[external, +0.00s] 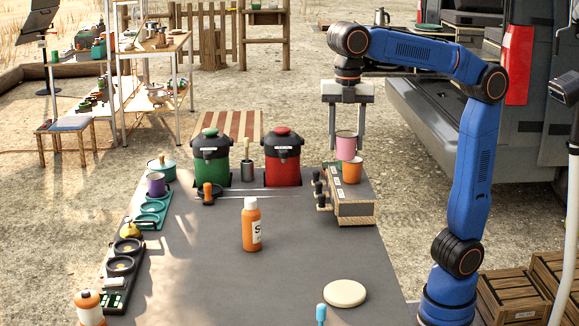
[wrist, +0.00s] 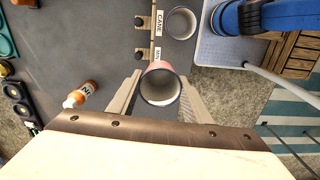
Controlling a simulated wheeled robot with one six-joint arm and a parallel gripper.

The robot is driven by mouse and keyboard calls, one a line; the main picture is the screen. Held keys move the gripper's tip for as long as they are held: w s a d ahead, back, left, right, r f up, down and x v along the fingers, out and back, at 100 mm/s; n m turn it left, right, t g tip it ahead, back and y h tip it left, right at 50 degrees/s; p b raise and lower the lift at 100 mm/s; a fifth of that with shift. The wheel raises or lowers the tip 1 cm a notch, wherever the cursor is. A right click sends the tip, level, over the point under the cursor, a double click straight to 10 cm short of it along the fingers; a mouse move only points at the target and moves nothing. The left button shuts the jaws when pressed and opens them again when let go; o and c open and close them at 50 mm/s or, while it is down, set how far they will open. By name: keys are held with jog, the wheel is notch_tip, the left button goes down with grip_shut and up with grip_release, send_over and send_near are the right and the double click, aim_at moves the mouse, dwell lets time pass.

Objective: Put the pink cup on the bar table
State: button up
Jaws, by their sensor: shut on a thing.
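The pink cup (external: 346,146) is upright between the fingers of my gripper (external: 347,149), over the back of the small box with levers (external: 356,209). In the wrist view my gripper (wrist: 160,77) is shut on the pink cup (wrist: 155,67), whose open mouth faces the camera. I cannot tell whether its base touches the box. The orange cup (external: 352,171) stands on the box just in front of it. A tall wooden table (external: 265,14) stands at the far back; I cannot tell for certain whether it is the bar table.
Green (external: 212,162) and red (external: 283,162) dispensers stand left of the box on the grey counter (external: 300,240). An orange bottle (external: 251,228) stands mid-counter. A purple cup (external: 156,187) is at the left. The van (external: 430,110) and its tailgate are behind my arm. Open ground lies behind the counter.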

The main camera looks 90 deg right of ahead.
jog(key=w+d+f+m, duration=0.1)
jog(key=w+d+f, duration=0.15)
jog(key=w, duration=0.85)
jog(key=w+d+f+m, duration=0.2)
jog(key=w+f, duration=0.1)
jog(key=w, duration=0.7)
jog(key=w+d+f+m, duration=0.1)
jog(key=w+d+f, duration=0.2)
jog(key=w, duration=0.8)
jog(key=shift+a+f, duration=0.15)
jog(key=shift+f, duration=4.6)
jog(key=shift+f, duration=0.15)
jog(key=o, duration=1.1)
notch_tip(320, 180, up, 12)
jog(key=shift+r, duration=0.15)
